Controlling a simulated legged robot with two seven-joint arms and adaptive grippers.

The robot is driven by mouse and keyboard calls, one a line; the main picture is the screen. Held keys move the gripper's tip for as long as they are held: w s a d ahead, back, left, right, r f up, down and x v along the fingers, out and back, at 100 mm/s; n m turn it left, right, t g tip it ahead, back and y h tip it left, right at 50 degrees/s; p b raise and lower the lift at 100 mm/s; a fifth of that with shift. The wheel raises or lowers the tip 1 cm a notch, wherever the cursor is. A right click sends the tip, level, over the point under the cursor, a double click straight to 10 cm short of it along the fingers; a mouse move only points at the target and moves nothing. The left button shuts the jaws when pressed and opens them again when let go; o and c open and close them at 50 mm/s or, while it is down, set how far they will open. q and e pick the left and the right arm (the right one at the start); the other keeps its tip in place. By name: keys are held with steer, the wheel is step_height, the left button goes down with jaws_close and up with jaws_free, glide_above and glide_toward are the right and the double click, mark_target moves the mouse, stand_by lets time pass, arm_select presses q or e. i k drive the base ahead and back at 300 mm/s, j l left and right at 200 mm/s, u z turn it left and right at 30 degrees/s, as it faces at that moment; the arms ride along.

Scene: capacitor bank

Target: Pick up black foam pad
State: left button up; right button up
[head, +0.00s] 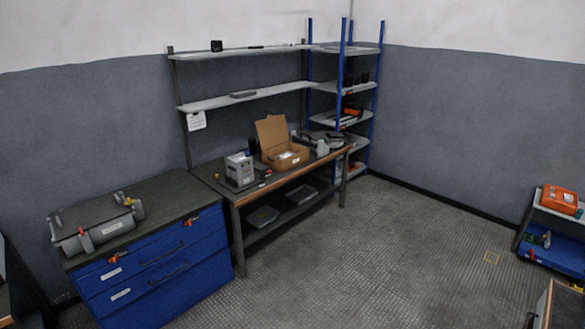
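I cannot pick out a black foam pad with certainty in the head view. A dark flat item (302,194) and a grey flat item (263,216) lie on the lower shelf of the workbench (345,150). Neither of my grippers is in view.
An open cardboard box (284,157) and a grey device (239,170) stand on the workbench. A blue drawer cabinet (165,268) carries a grey case (96,226). A blue rack (342,95) fills the corner. An orange case (560,199) sits on a cart at right. The middle floor is clear.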

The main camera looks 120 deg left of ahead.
mark_target(258, 167)
steer(key=u, duration=4.2)
steer(key=i+l+z, duration=0.25)
steer(key=i, duration=1.05)
steer(key=i+z, duration=0.25)
steer(key=i, duration=1.05)
steer(key=l, duration=0.1)
